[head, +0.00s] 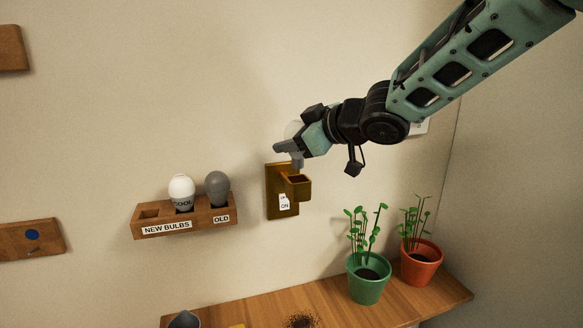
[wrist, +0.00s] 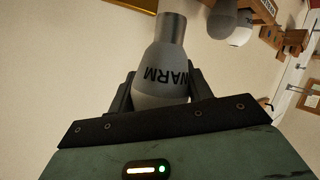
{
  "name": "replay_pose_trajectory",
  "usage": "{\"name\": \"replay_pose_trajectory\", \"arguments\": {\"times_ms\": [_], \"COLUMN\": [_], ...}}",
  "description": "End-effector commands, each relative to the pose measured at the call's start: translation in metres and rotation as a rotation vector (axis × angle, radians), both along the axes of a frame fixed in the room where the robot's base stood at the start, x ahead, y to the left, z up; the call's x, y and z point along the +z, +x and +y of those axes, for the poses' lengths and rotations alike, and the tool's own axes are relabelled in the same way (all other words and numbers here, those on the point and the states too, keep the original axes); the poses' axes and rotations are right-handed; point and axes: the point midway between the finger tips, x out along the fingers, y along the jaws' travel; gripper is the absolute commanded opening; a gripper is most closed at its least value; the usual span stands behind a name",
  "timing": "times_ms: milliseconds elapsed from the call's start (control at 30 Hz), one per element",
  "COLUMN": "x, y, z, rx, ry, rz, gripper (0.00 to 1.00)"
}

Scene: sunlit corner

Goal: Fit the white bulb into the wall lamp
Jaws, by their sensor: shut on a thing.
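My gripper (head: 296,147) is shut on a pale bulb (wrist: 160,72) marked WARM. In the head view the bulb's globe (head: 292,128) shows faintly behind the fingers, and its metal base (head: 298,163) points down. A white bulb (head: 181,188) marked COOL stands in the wall rack, left of the lamp. It also shows in the wrist view (wrist: 240,37).
The wooden rack (head: 148,230) is labelled NEW BULBS and OLD; a grey bulb (head: 217,186) stands at its OLD end, and its left hole is empty. Below are a shelf (head: 335,298), a green pot (head: 367,285) and an orange pot (head: 420,265) with plants.

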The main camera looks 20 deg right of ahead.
Motion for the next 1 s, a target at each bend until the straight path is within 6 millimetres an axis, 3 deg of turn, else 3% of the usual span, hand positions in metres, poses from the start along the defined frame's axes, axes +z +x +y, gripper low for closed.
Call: {"name": "replay_pose_trajectory", "arguments": {"times_ms": [367,867,900,967,1000], "x": [-0.043,-0.051,-0.05,-0.049,-0.049], "y": [0.0,0.0,0.0,0.0,0.0], "z": [0.001,0.0,0.0,0.0,0.0], "rx": [0.001,0.0,0.001,0.0,0.0], "ry": [0.0,0.001,0.0,0.001,0.001], "rz": [0.002,-0.001,-0.001,-0.001,-0.001], "gripper": [0.27,0.27,0.58,0.71,0.71]}}
